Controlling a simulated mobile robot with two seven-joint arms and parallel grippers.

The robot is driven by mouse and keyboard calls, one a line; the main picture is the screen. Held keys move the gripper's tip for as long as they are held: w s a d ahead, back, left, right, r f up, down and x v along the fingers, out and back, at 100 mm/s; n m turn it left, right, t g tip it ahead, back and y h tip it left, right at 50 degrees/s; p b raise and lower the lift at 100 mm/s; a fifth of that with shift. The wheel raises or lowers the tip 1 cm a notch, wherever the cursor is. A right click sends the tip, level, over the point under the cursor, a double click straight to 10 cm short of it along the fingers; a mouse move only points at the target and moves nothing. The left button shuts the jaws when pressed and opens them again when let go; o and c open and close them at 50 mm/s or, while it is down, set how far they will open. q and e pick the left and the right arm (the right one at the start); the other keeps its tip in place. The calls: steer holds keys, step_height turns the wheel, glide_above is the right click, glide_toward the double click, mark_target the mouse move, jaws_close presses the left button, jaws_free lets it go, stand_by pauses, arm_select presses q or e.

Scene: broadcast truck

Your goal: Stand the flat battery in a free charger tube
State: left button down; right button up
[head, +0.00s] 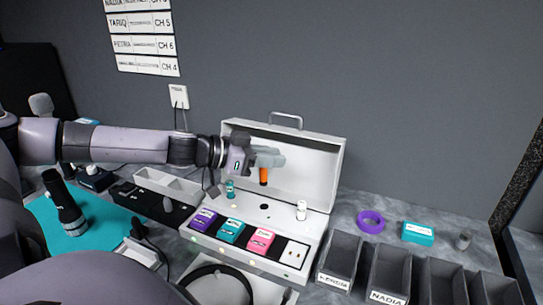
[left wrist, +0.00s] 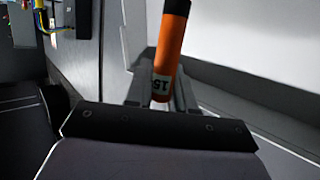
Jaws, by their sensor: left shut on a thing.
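My left gripper (head: 270,158) is shut on an orange battery (head: 264,176), held upright in the air over the open white charger case (head: 322,226). The battery (left wrist: 172,45) also shows in the left wrist view, between the fingers, with a pale printed label. The case deck has a dark round hole (head: 264,206) that looks empty, below the battery. A teal battery (head: 230,190) stands left of it and a white one (head: 301,210) stands to the right. My right gripper is not in view.
Purple, teal and pink packs (head: 261,242) sit along the case front. The raised lid (head: 318,160) stands behind. Dark bins (head: 341,258), a purple tape ring (head: 370,221) and a teal box (head: 417,233) are to the right.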

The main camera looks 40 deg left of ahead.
arm_select(q)
step_height(320, 180, down, 6)
steer(key=b, duration=0.5)
steer(key=shift+r, duration=0.1)
steer(key=shift+b, duration=0.3)
stand_by(0.7)
steer(key=shift+f, duration=0.2)
stand_by(0.6)
steer(key=shift+f+b, duration=0.35)
steer(key=shift+b, duration=0.15)
steer(key=shift+f+b, duration=0.3)
steer(key=shift+f+b, duration=0.3)
steer(key=c, duration=0.9)
jaws_free()
steer(key=shift+r, duration=0.1)
